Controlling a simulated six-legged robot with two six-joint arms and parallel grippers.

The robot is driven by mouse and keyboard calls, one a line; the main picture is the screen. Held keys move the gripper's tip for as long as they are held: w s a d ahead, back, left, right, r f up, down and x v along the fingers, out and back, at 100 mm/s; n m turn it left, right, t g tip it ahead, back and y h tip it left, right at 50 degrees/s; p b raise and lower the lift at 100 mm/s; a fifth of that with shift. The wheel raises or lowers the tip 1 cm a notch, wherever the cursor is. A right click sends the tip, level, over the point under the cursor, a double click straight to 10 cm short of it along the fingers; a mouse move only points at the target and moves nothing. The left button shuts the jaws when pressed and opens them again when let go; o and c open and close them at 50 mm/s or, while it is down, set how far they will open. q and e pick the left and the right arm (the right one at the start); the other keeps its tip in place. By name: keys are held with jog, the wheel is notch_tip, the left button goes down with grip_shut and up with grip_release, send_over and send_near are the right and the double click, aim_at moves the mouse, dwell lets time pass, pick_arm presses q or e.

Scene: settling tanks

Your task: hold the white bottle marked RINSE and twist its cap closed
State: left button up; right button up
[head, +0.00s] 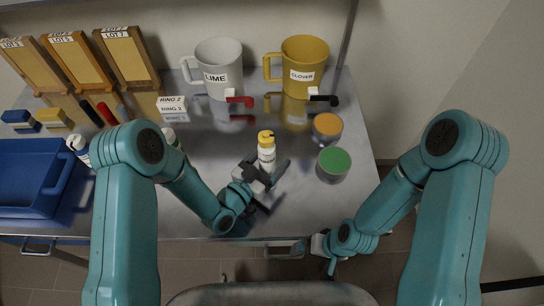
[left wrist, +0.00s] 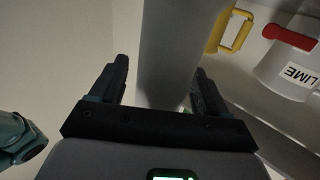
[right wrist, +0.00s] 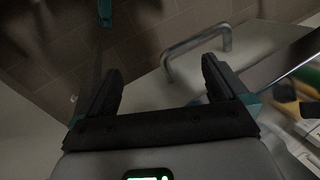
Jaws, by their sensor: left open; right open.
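A white bottle (head: 266,158) with a yellow cap (head: 266,137) stands upright on the metal table; its label is too small to read. My left gripper (head: 265,173) is open, with its fingers either side of the bottle's lower part; I cannot tell whether they touch it. In the left wrist view, the bottle is a grey shaded column (left wrist: 178,50) between the open fingers (left wrist: 160,85). My right gripper (head: 324,250) is low beyond the table's front edge. In the right wrist view it is open and empty (right wrist: 160,80).
Green (head: 334,160) and orange (head: 327,125) round-topped items stand right of the bottle. LIME (head: 218,70) and CLOVER (head: 303,68) jugs stand behind. A blue bin (head: 28,178) is at left. Another white bottle (head: 78,146) is partly hidden by my left arm. A handle (head: 285,248) juts from the front edge.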

pick_arm(q)
jog(key=shift+d+r, duration=0.1)
jog(key=shift+r, duration=0.05)
jog(key=shift+w+d, duration=0.1)
jog(key=shift+w, duration=0.1)
jog(key=shift+c, duration=1.2)
jog(key=c, duration=0.9)
jog(key=shift+c, duration=0.2)
jog(key=o, duration=1.3)
jog(key=shift+c, duration=0.2)
